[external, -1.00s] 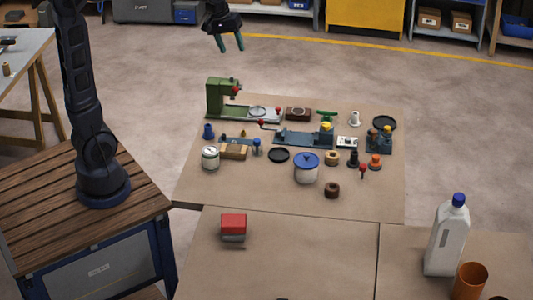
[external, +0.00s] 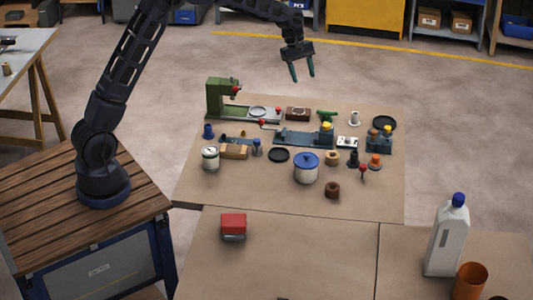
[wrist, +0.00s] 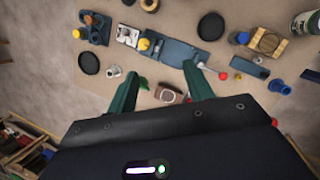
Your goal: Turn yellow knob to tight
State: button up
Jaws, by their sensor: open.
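A yellow knob (external: 327,126) sits on top of the right end of a long blue fixture (external: 297,138) in the middle of the board. It also shows in the wrist view (wrist: 143,43). A second, smaller yellow top (external: 388,128) shows on a blue block (external: 379,144) at the right, also in the wrist view (wrist: 76,33). I cannot tell which way either is turned, nor read any tight mark. My gripper (external: 304,78) hangs above the board's far side, open and empty, fingers downward, apart from both. In the wrist view its green fingers (wrist: 162,74) are spread.
A green press (external: 217,97) stands at the board's far left. A red-tipped handle (external: 262,123), a green tool (external: 327,115) and a brown box (external: 298,113) lie near the fixture. A blue-lidded pot (external: 306,167) and a black dish (external: 279,155) are in front.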

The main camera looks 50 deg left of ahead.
aim_at(326, 124)
jog(key=w+d+f+n, duration=0.1)
jog(key=w+d+f, duration=0.1)
jog(key=f, duration=0.4)
jog(key=w+d+f+n, duration=0.1)
jog(key=w+d+f, duration=0.1)
jog(key=f, duration=0.5)
jog(key=w+d+f, duration=0.2)
jog(key=f, duration=0.5)
jog(key=shift+w+d+n+g+h, duration=0.1)
jog(key=shift+w+n+g+h, duration=0.2)
jog(key=shift+n, duration=0.1)
jog(key=shift+c, duration=0.3)
jog(key=c, duration=0.9)
